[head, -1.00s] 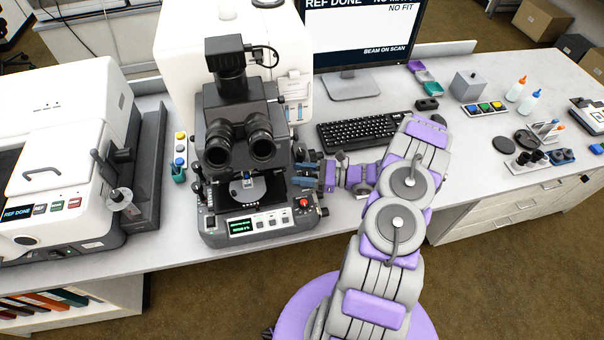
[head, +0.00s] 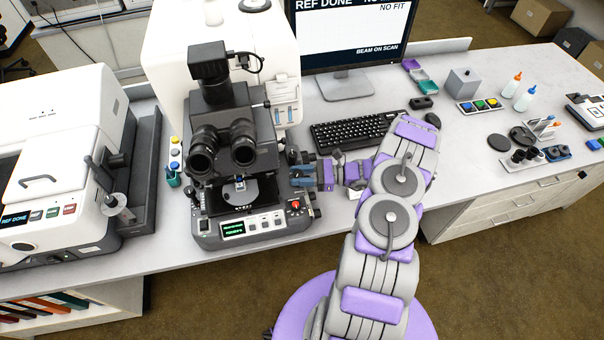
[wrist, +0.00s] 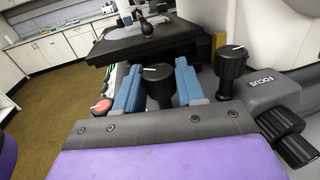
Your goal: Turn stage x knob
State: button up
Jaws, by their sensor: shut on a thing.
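The dark grey microscope (head: 225,130) stands on the bench, with its stage (head: 237,192) under the twin eyepieces. My gripper (head: 298,174) reaches in from the right at the microscope's right side. In the wrist view my gripper (wrist: 158,68) has one blue finger on each side of an upright black knob (wrist: 159,88) with a pale mark on top, and is shut on it. No label naming this knob is readable. A second black knob (wrist: 232,66) stands to the right, outside the fingers. In the head view my gripper hides the held knob.
A block marked FOCUS (wrist: 272,90) with a ribbed knob (wrist: 291,138) lies close right of my gripper. A red button (wrist: 101,107) is close left. The keyboard (head: 352,130) and monitor (head: 350,40) are behind my arm.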

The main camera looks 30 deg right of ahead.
jog(key=shift+w+a, duration=0.1)
jog(key=shift+a, duration=0.1)
jog(key=o, duration=0.9)
jog(key=shift+w+a, duration=0.1)
jog(key=p+v, duration=0.1)
jog(key=v, duration=1.6)
jog(key=shift+d+f, duration=0.15)
jog(key=shift+d, duration=0.15)
